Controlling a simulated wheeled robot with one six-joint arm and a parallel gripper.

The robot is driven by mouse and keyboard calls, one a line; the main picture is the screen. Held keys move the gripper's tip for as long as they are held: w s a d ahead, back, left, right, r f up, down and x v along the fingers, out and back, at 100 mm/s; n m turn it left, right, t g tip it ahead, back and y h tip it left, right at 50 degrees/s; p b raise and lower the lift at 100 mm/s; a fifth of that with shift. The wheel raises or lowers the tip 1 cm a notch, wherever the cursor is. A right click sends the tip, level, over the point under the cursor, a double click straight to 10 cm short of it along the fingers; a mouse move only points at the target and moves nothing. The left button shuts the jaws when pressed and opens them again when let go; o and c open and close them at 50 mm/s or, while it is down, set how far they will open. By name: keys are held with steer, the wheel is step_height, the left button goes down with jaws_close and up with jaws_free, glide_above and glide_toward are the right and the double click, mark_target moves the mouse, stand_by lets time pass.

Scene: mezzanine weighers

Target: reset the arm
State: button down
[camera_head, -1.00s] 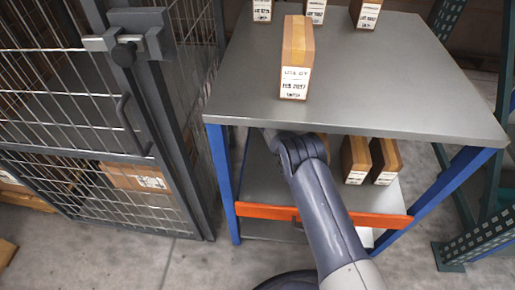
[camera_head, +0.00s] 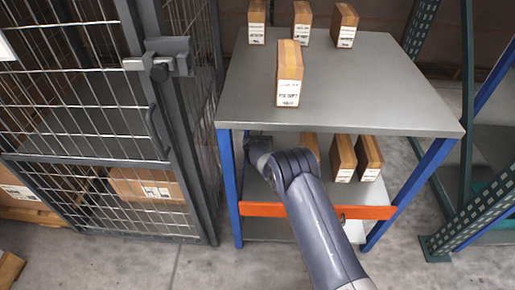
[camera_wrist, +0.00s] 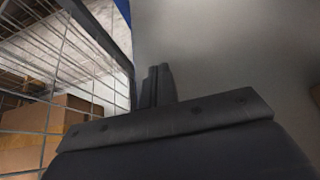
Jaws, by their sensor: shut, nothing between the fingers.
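My arm (camera_head: 318,222) reaches from the bottom of the head view up to the front of the grey-topped table (camera_head: 340,115). Its wrist end lies just below the table top's front edge, near the left blue leg. My gripper (camera_wrist: 158,72) shows in the wrist view with its fingers together and nothing between them. In the head view the fingers are hidden behind the wrist.
Labelled boxes stand on the table top, one box (camera_head: 289,75) near the front. More boxes (camera_head: 343,158) stand on the lower shelf, behind an orange bar (camera_head: 370,212). A wire cage (camera_head: 90,110) stands close left.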

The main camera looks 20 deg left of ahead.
steer(key=shift+s+d+b, duration=0.2)
steer(key=shift+s+b, duration=0.1)
steer(key=shift+s, duration=0.5)
steer(key=shift+s+d+b, duration=0.25)
steer(key=shift+s, duration=0.55)
steer(key=shift+s+d+b, duration=0.2)
steer(key=shift+s+b, duration=0.1)
steer(key=shift+s, duration=0.5)
steer(key=shift+w+r, duration=0.1)
